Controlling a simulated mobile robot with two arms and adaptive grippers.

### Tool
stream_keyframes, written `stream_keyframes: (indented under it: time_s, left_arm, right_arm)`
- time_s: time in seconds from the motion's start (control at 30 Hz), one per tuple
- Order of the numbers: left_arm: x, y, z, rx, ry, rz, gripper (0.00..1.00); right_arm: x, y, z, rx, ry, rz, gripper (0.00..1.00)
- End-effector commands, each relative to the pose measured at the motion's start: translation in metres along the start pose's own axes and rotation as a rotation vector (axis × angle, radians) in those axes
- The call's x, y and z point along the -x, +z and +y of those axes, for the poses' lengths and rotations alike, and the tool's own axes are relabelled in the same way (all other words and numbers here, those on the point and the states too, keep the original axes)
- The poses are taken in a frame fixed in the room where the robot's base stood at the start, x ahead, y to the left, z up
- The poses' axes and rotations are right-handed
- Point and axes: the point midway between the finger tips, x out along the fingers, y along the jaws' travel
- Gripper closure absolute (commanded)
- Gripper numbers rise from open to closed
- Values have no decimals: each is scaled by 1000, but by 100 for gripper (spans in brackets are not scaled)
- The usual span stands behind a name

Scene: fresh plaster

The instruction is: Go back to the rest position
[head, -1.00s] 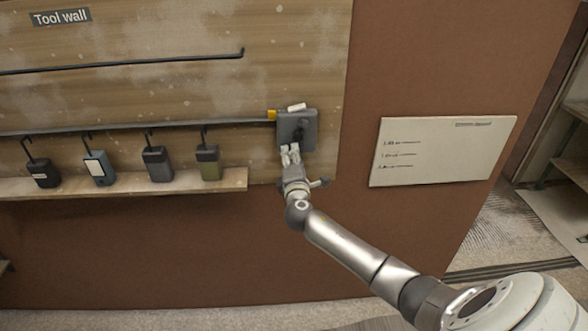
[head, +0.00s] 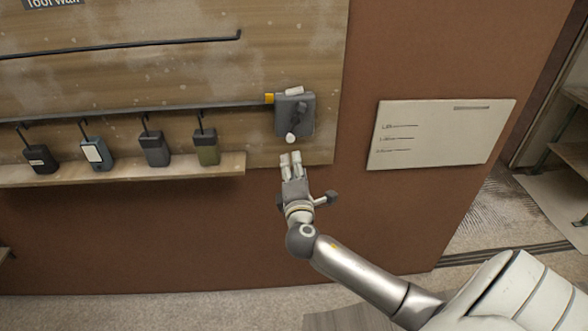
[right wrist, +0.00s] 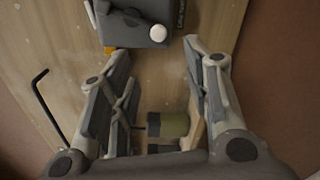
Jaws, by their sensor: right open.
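My right gripper (head: 290,160) is open and empty, just below a grey wall box (head: 295,112) on the tool wall board. The box has a dark lever on its front with a white round knob (head: 291,137) at its lower end. In the right wrist view the box (right wrist: 135,28) and its white knob (right wrist: 158,33) are at the top, beyond the open fingers (right wrist: 160,75), with a gap between. My left gripper is not in view.
Several hand-held devices hang from hooks above a wooden ledge (head: 120,171) at left; the green one (head: 207,150) is nearest my gripper. A white notice board (head: 440,134) is on the brown wall at right. Shelves (head: 572,150) stand at the far right.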

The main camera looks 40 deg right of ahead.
Motion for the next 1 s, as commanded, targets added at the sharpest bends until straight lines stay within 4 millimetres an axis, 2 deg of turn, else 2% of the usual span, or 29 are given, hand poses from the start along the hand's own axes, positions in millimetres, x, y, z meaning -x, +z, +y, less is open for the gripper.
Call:
stream_keyframes:
  time_s: [0.43, 0.5, 0.57, 0.67, 0.77, 0.8, 0.87, 0.9, 1.0]
  left_arm:
    - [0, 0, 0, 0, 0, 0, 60]
    - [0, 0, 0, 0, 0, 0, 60]
    - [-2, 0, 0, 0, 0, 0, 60]
    - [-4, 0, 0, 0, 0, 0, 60]
    - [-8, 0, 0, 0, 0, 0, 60]
    - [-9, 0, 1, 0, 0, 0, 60]
    - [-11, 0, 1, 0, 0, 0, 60]
    - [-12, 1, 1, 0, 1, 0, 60]
    - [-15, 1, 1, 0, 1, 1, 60]
  right_arm:
    - [0, 0, 0, 0, -1, 0, 56]
    - [-1, -2, -7, -2, -13, 4, 56]
    - [-1, -5, -22, -8, -42, 14, 56]
    - [1, -16, -69, -32, -134, 44, 56]
    - [10, -31, -139, -76, -272, 83, 56]
    - [18, -36, -170, -100, -333, 97, 56]
    - [31, -44, -214, -138, -423, 112, 56]
    - [42, -48, -243, -165, -483, 119, 56]
    - [75, -56, -312, -239, -633, 127, 56]
